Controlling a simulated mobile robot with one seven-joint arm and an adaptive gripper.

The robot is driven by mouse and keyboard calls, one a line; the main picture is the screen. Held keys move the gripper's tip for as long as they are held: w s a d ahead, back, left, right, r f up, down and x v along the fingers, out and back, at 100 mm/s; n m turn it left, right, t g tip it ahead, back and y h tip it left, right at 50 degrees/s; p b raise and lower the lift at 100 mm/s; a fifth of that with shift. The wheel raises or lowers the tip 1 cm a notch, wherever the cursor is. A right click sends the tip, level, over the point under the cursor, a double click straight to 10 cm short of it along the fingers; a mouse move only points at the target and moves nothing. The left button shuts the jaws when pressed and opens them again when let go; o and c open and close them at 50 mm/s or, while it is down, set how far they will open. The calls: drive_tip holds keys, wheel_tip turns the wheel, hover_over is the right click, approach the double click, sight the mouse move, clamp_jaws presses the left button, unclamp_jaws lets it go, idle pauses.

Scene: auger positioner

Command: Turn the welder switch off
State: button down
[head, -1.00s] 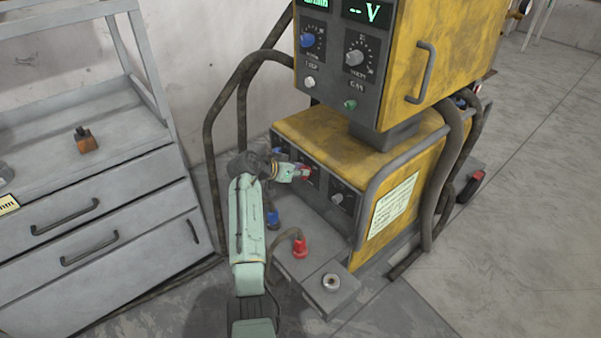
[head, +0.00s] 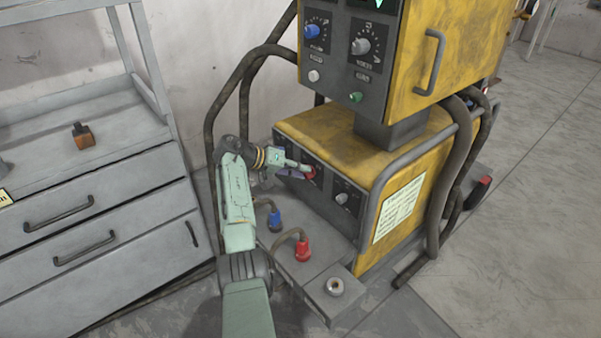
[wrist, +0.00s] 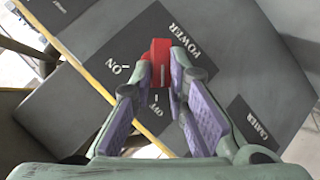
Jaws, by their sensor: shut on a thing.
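The welder (head: 344,135) is a worn yellow machine with a dark front panel. Its red power switch (head: 311,173) is on the lower panel and also shows in the wrist view (wrist: 160,58), with ON, OFF and POWER printed around it. My gripper (head: 302,167) is at this panel, with its fingertips (wrist: 160,73) on either side of the switch, shut on it. In the wrist view the near end of the switch lies close to the OFF mark (wrist: 156,98). The finger pads are purple. The fingers partly hide the switch in the head view.
A blue plug (head: 274,220) and a red plug (head: 303,248) with cables stand on the ledge below my gripper. A grey knob (head: 341,198) is to the right of the switch. A drawer cabinet (head: 95,190) stands at the left.

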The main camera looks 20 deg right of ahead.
idle(0.4)
drive_tip(key=c, duration=1.6)
unclamp_jaws()
drive_tip(key=shift+o, duration=0.2)
drive_tip(key=v, duration=1.2)
